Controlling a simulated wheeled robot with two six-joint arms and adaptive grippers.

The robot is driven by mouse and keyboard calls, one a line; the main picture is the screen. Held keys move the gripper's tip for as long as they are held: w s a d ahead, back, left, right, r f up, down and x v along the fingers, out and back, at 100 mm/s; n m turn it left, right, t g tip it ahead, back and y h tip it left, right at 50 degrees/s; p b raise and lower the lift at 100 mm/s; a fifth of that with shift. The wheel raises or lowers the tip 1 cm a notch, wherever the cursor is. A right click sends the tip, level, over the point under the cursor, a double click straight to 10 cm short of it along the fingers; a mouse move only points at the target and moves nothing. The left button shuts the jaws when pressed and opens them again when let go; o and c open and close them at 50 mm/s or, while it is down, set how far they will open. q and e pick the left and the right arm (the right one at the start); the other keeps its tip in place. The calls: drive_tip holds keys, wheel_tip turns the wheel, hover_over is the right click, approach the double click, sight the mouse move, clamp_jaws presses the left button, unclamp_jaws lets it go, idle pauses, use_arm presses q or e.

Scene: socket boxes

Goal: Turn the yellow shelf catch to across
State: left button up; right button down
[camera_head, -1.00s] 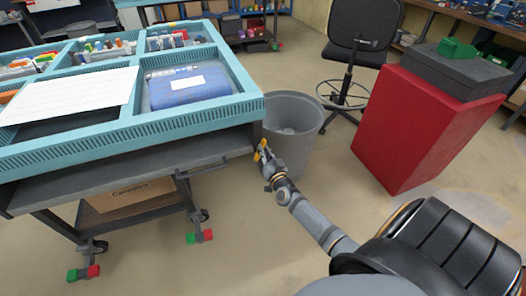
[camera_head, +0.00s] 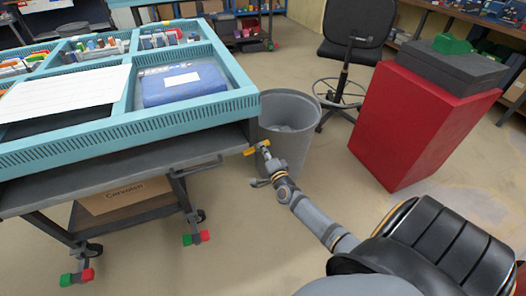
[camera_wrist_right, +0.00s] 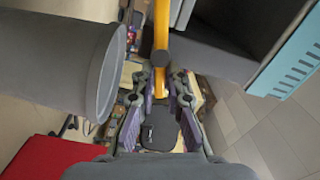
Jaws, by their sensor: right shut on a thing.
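The yellow shelf catch (camera_head: 256,149) is at the near right corner of the blue-topped cart, and in the head view its bar lies nearly level. My right gripper (camera_head: 266,156) is at the catch, reaching up from below right. In the right wrist view the yellow catch (camera_wrist_right: 161,30) runs down from the top, and its lower end lies between the purple-padded fingers of my right gripper (camera_wrist_right: 172,88). That gripper is shut on the catch; the exact contact is partly hidden. My left gripper is not in view.
A grey bin (camera_head: 290,125) stands close behind my right gripper. A red cabinet (camera_head: 420,125) with a dark box on top stands to the right, and a black chair (camera_head: 355,35) behind. The cart's dark shelf edge (camera_head: 120,175) is left of the gripper. Open floor lies below.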

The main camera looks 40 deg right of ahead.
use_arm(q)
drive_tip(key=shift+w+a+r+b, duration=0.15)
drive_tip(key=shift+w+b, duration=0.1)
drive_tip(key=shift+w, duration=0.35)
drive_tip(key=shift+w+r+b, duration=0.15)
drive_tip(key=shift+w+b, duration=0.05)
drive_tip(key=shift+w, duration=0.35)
use_arm(e)
drive_tip(key=m, duration=0.3)
drive_tip(key=shift+f, duration=0.35)
drive_tip(key=c, duration=1.4)
unclamp_jaws()
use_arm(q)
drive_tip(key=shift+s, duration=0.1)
use_arm(e)
drive_tip(key=v, duration=1.2)
drive_tip(key=shift+s, duration=0.1)
